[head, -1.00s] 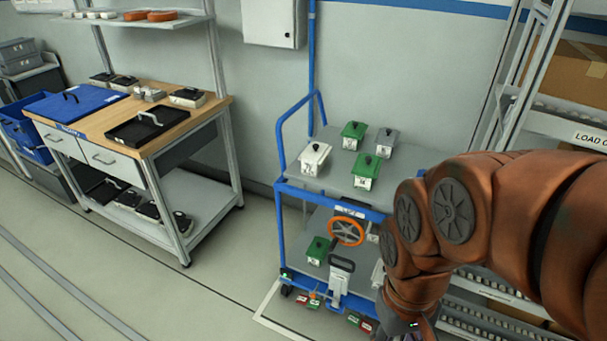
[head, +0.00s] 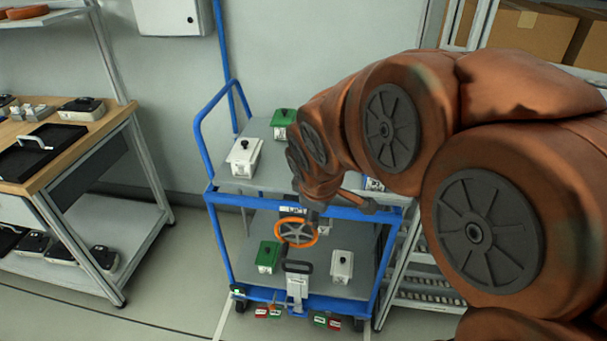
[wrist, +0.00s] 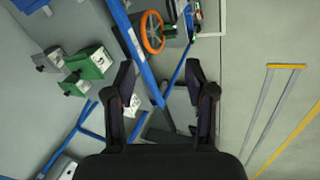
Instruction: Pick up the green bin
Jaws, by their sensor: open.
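A green bin (head: 284,122) with a dark knob stands at the back of the cart's upper shelf, partly behind my arm. Another green bin (head: 268,256) with a white front stands on the lower shelf, left of the handwheel. Which bins these match in the head view is unclear. My gripper is open, its fingers apart and clear of the green bins. In the head view my arm hides the rest of the upper shelf.
A white bin (head: 243,157) stands on top and another white bin (head: 341,267) below. A grey bin (wrist: 48,59) shows in the wrist view. A workbench (head: 100,122) stands left; floor between is clear.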

